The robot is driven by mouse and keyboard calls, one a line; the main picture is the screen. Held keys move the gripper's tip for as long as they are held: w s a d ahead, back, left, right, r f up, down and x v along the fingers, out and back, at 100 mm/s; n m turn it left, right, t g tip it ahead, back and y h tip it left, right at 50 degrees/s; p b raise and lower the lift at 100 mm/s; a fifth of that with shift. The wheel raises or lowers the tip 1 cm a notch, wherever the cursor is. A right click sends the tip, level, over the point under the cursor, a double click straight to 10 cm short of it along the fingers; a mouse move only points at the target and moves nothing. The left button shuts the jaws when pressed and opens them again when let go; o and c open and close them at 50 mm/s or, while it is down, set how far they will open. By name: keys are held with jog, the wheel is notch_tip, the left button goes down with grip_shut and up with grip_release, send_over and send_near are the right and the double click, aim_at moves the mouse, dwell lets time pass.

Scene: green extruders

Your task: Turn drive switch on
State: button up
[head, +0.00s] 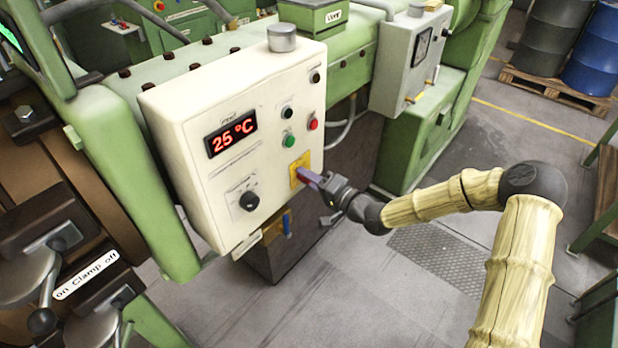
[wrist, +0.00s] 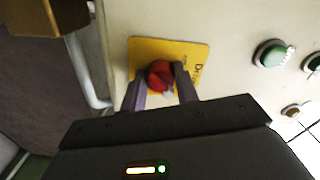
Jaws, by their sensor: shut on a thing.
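The drive switch is a red rotary knob (wrist: 160,75) on a yellow plate (wrist: 200,52) in the wrist view. In the head view the yellow plate (head: 299,162) is at the lower right of the cream control panel (head: 185,155), and the knob is mostly hidden by my gripper. My gripper (head: 312,180) is at the knob in the head view. In the wrist view its two purple fingers (wrist: 162,88) are shut on the red knob, one on each side. The plate's lettering is only partly readable.
A green button (head: 289,141), a red button (head: 312,124) and a black dial (head: 249,201) are on the same panel. A grey box with a gauge (head: 412,55) is to its right. Grey pipe (wrist: 88,70) runs beside the panel. Open floor (head: 400,295) lies below my arm.

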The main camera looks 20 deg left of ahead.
jog(key=o, duration=1)
jog(key=shift+c, duration=0.2)
jog(key=shift+d, duration=0.1)
jog(key=b+v, duration=0.3)
jog(key=v, duration=1.4)
jog(key=shift+d, duration=0.15)
